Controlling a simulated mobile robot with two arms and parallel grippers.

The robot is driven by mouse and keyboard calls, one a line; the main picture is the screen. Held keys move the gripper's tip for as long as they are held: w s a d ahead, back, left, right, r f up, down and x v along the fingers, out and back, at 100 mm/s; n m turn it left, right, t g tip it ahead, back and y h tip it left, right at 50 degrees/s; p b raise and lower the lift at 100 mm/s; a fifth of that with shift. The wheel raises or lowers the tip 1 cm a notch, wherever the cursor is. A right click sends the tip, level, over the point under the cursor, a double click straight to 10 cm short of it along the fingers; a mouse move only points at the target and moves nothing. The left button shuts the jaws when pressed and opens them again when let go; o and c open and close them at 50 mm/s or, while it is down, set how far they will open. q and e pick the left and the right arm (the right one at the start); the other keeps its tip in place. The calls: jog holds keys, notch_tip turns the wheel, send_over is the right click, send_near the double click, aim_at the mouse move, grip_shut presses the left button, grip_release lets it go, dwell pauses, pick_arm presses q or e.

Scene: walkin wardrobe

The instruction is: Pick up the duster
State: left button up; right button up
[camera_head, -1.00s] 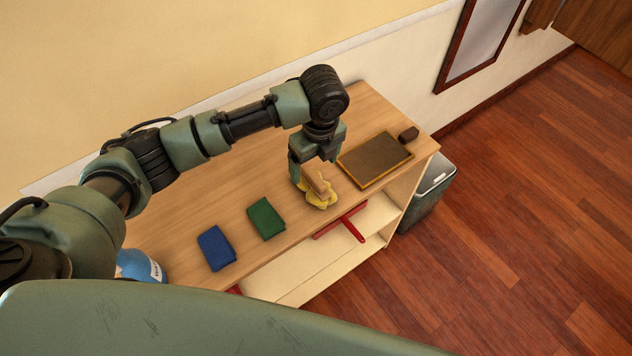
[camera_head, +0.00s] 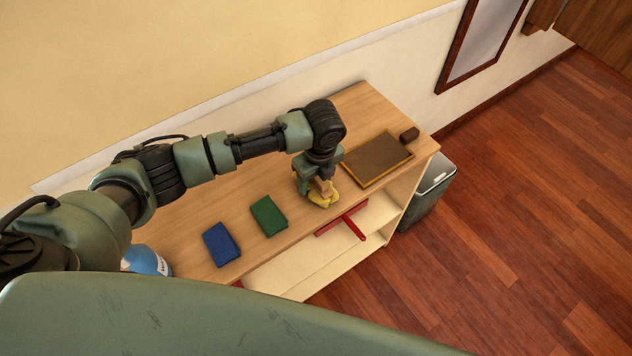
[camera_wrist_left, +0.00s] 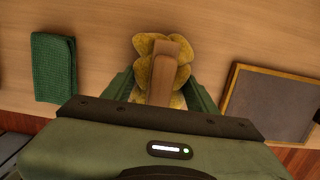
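The duster has a yellow fluffy head (camera_head: 322,199) and a tan wooden handle (camera_wrist_left: 164,70). It lies on the wooden shelf top, near its front edge. My left gripper (camera_head: 318,186) is down over the duster. In the left wrist view its two green fingers stand on either side of the duster (camera_wrist_left: 153,47), spread apart, with the handle between them. Whether the fingers touch the duster is hidden by the gripper body. My right gripper is in neither view.
On the shelf top (camera_head: 190,222) are a blue cloth (camera_head: 221,244), a green cloth (camera_head: 268,216), a framed dark board (camera_head: 377,159) and a small dark block (camera_head: 409,134). A blue container (camera_head: 146,260) is at left. A red-handled tool (camera_head: 345,220) lies on the lower shelf. A bin (camera_head: 428,191) stands at right.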

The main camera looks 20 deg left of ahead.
pick_arm(q)
jog(key=shift+c, duration=0.9)
jog(key=shift+r, duration=0.1)
jog(key=shift+r, duration=0.2)
notch_tip(320, 180, up, 20)
jog(key=b, duration=0.1)
jog(key=shift+f+b, duration=0.25)
jog(key=shift+b, duration=0.15)
jog(key=o, duration=0.6)
jog(key=c, duration=0.4)
jog(key=shift+f, duration=0.1)
